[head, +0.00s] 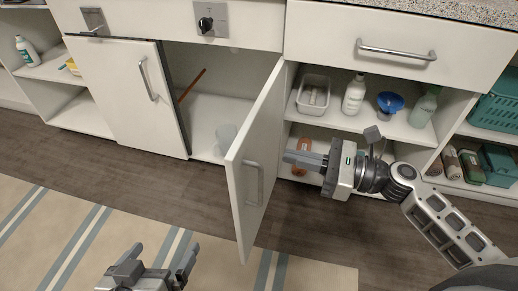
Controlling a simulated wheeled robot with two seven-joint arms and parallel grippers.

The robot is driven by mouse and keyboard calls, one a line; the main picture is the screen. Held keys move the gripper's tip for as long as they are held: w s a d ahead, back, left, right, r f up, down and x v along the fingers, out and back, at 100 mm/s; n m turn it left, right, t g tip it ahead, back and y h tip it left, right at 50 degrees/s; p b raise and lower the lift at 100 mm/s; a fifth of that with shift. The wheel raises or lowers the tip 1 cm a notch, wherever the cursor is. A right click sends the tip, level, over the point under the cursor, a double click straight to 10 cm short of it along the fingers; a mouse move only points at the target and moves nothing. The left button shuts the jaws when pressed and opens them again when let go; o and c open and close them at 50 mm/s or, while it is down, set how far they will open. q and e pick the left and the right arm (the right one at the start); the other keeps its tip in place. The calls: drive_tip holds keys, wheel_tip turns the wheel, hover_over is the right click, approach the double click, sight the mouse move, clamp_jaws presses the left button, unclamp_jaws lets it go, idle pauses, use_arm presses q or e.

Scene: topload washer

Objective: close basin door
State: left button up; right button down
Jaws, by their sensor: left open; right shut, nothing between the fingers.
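A white cabinet door (262,148) stands swung wide open in the middle of the head view. Its bar handle (252,182) is on the face turned to the right. The paired white door (122,95) to the left covers its side of the cabinet; I cannot tell whether it is fully flush. My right gripper (298,158) is shut and empty, to the right of the open door, with its fingers pointing left toward it. A small gap seems to show between them. My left gripper (158,258) is open and empty, low over the rug, away from the doors.
The cabinet interior (208,110) holds a translucent cup (227,137) and a brown stick (191,86). Open shelves on the right hold a white bin (313,96), a white bottle (354,94) and a blue funnel-like item (389,102). Floor and striped rug (60,235) are clear.

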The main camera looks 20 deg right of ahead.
sight(244, 145)
drive_tip(key=x, duration=0.8)
